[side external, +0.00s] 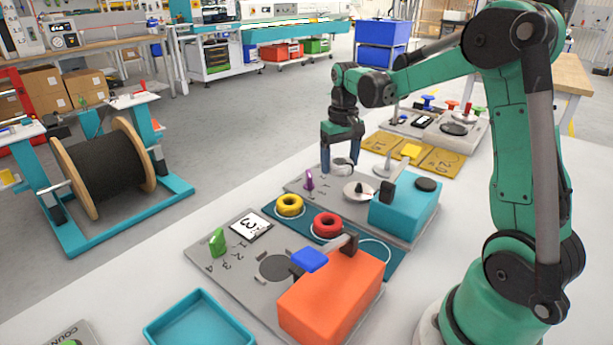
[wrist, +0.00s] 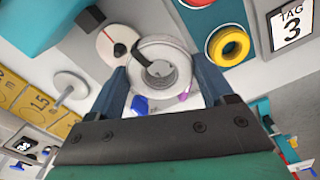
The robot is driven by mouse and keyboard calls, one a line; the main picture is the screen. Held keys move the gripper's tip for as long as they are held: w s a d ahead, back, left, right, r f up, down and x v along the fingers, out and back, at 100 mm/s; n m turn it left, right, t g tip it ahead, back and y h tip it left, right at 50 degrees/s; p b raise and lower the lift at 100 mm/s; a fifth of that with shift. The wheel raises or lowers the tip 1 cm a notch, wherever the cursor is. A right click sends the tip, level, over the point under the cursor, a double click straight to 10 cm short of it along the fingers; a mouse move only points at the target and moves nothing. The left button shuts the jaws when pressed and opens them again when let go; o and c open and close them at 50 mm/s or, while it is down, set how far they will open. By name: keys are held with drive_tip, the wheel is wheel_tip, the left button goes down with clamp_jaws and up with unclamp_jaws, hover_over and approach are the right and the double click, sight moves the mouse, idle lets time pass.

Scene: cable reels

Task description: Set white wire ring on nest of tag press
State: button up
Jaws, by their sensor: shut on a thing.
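My gripper (side external: 340,158) is shut on the white wire ring (side external: 342,164). In the wrist view the ring (wrist: 148,47) lies between the two blue-grey fingers. The card also shows in the wrist view (wrist: 291,24).
A yellow ring (side external: 289,206) and a red ring (side external: 327,226) lie on a teal mat. A teal machine (side external: 405,210) with a white dial plate (side external: 358,192) and a purple lever (side external: 309,180) stand nearby. An empty teal tray (side external: 198,322) is at the front.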

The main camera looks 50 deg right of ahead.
drive_tip(key=a+n, duration=0.3)
drive_tip(key=a, duration=1)
drive_tip(key=n, duration=0.2)
approach(277, 267)
drive_tip(key=shift+f, duration=2.3)
drive_tip(key=shift+f, duration=0.85)
drive_tip(key=o, duration=1.3)
drive_tip(key=shift+f, duration=0.1)
wheel_tip(277, 267, up, 8)
